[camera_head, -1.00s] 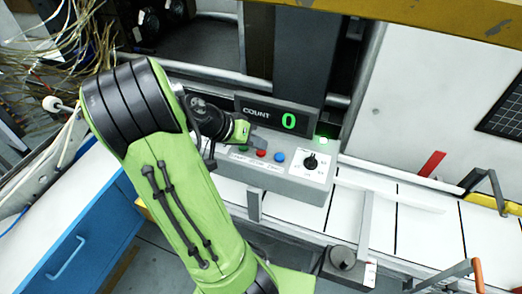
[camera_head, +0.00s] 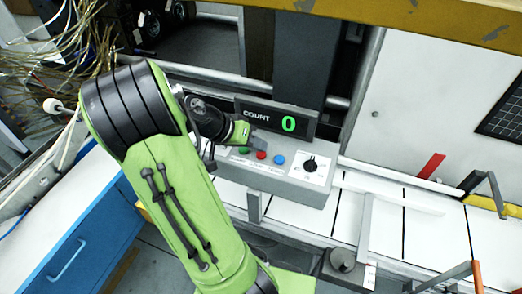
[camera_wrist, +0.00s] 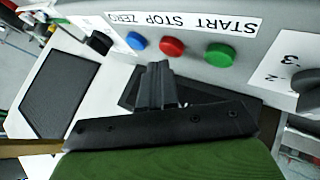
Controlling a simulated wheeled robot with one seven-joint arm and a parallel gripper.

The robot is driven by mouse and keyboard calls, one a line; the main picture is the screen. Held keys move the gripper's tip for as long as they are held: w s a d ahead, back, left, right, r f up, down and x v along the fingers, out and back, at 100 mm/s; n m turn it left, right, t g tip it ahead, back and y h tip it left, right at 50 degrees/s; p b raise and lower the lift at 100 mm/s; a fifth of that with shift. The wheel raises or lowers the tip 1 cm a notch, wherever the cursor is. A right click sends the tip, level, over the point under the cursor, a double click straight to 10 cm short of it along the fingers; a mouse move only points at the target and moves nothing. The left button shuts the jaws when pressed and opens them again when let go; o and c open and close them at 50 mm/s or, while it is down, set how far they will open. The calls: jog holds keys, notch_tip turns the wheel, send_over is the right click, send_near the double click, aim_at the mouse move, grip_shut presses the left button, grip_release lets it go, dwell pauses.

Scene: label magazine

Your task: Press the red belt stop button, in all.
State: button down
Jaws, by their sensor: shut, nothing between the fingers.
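The red stop button (camera_head: 261,155) sits on the top of a grey control box (camera_head: 308,190), between a green button (camera_head: 244,150) and a blue button (camera_head: 280,160). In the wrist view the red button (camera_wrist: 172,46) shows in full, under the upside-down word STOP. My gripper (camera_wrist: 158,72) is shut and empty, its tips pointing towards the box just short of the red button in the picture. Whether they touch it cannot be told. In the head view my green hand (camera_head: 240,132) is beside the buttons, its fingertips hard to make out.
A COUNT display (camera_head: 276,118) reading 0 stands behind the buttons. A black rotary knob (camera_head: 310,163) is on the box's right end. White belt plates (camera_head: 385,228) with dark gaps run in front and to the right. A blue drawer unit (camera_head: 80,240) stands at left.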

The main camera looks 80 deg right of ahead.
aim_at(257, 154)
jog(key=shift+r, duration=0.35)
jog(key=shift+r, duration=0.1)
notch_tip(257, 154, up, 5)
jog(key=p, duration=0.4)
jog(key=shift+p, duration=0.3)
dwell(0.3)
